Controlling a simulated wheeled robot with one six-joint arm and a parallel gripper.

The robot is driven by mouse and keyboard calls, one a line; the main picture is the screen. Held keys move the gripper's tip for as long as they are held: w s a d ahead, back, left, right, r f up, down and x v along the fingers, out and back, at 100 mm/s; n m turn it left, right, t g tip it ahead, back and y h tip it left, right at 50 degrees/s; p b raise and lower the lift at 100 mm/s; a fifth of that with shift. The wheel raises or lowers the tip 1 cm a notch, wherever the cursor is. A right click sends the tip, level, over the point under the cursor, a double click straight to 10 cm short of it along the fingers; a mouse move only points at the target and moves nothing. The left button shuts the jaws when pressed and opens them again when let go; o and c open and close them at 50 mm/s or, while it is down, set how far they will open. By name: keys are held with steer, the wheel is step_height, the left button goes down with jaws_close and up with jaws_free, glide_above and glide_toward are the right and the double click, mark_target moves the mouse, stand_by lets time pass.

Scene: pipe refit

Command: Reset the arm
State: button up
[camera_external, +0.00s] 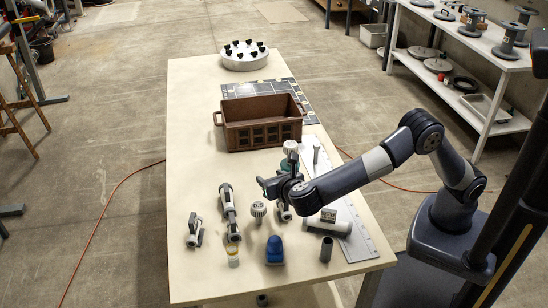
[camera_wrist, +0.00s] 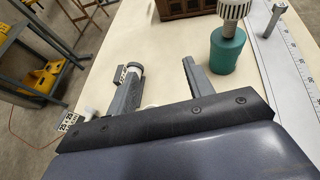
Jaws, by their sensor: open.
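My arm reaches in from the right over the cream table (camera_external: 190,130), and my gripper (camera_external: 266,186) hangs above its middle. In the wrist view my gripper (camera_wrist: 160,75) has its fingers apart, with bare tabletop between the tips and nothing held. A grey pipe fitting (camera_wrist: 128,75) lies beyond the left finger and partly overlaps it in view. A teal cup-shaped part (camera_wrist: 227,50) with a white ribbed cap (camera_wrist: 233,10) stands to the right of the right finger.
A brown crate (camera_external: 262,133) stands behind my gripper, with a round white holder (camera_external: 245,58) at the far end. The table's left strip is clear.

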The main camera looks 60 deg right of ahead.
steer(key=w+d+h+p, duration=0.1)
steer(key=w+d+p, duration=0.1)
steer(key=w+d, duration=0.75)
steer(key=shift+m, duration=0.4)
steer(key=f, duration=0.3)
steer(key=w+a+f, duration=0.1)
steer(key=f, duration=0.6)
steer(key=shift+w+a, duration=0.3)
steer(key=shift+a, duration=0.05)
steer(key=shift+b+v, duration=0.3)
steer(key=shift+v, duration=0.55)
steer(key=shift+s+a+r+g, duration=0.15)
steer(key=shift+s+a+g, duration=0.15)
steer(key=shift+s, duration=0.05)
